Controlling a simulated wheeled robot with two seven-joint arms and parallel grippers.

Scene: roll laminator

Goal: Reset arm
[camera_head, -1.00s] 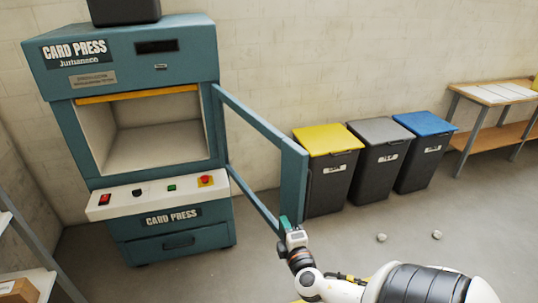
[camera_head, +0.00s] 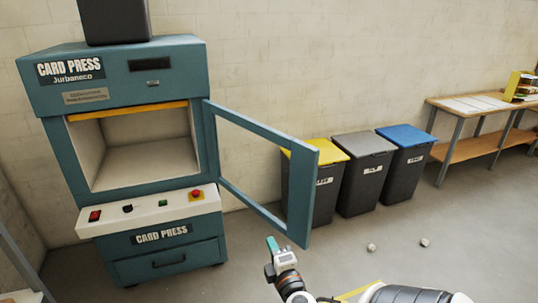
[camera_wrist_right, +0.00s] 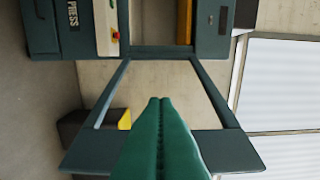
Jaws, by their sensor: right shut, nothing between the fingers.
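The teal card press (camera_head: 125,150) stands at the left in the head view. Its framed door (camera_head: 262,180) is swung wide open to the right, and the chamber inside looks empty. My right gripper (camera_head: 271,245) is low in front of the door's lower part, shut and empty, with a gap to the frame in the head view. In the right wrist view the shut green fingers (camera_wrist_right: 160,105) point at the door frame (camera_wrist_right: 222,152), which lies behind them. My left gripper is not in view.
Yellow-, grey- and blue-lidded bins (camera_head: 367,175) stand along the wall behind the door. A wooden table (camera_head: 480,105) is at the right. Two small crumpled pale bits (camera_head: 371,247) lie on the floor. The floor at the front right is clear.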

